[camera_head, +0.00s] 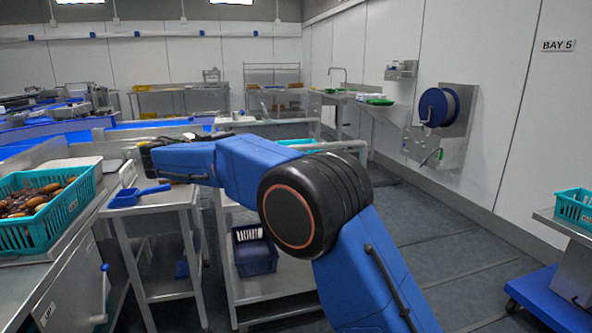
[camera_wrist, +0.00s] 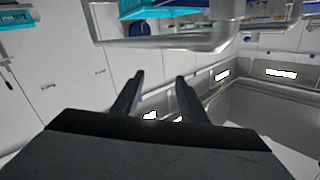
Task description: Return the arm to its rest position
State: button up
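My blue arm (camera_head: 360,270) rises from the lower right of the head view, bends at a large black joint and reaches left. My gripper (camera_wrist: 158,78) shows two dark fingers standing apart in the wrist view, with nothing between them. In the head view the gripper end is at the far left of the arm, above a small steel stand; its fingers are hard to make out there.
A teal crate (camera_head: 32,228) of dates stands on the left bench. A blue scoop (camera_head: 139,195) lies on the small stand below my gripper. A dark blue bin (camera_head: 254,256) sits on a lower shelf. A blue cart (camera_head: 548,297) stands at right. Floor between is clear.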

jog(key=s+d+f+n+g+y, duration=0.1)
jog(key=s+d+n+g, duration=0.2)
jog(key=d, duration=1.2)
jog(key=s+d+f+n+g+y, duration=0.1)
jog(key=s+d+g, duration=0.35)
jog(key=d, duration=1.15)
jog(key=s+d+f+n+g+y, duration=0.1)
jog(key=s+d+f, duration=0.2)
jog(key=s+d, duration=0.45)
jog(key=s+d+f+n+g+y, duration=0.1)
jog(key=s+d+f, duration=0.2)
jog(key=s+d, duration=0.45)
jog(key=s+d+f+n+y, duration=0.1)
jog(key=s+f, duration=0.4)
jog(key=s, duration=0.5)
jog(key=s+d+f+n+y, duration=0.1)
jog(key=s+f+y, duration=0.2)
jog(key=s+f, duration=0.3)
jog(key=s+d+f+n+y, duration=0.1)
jog(key=s+f, duration=0.4)
jog(key=s, duration=0.9)
jog(key=shift+f+n+y, duration=0.2)
jog(key=shift+n+y, duration=0.3)
jog(key=shift+y, duration=0.1)
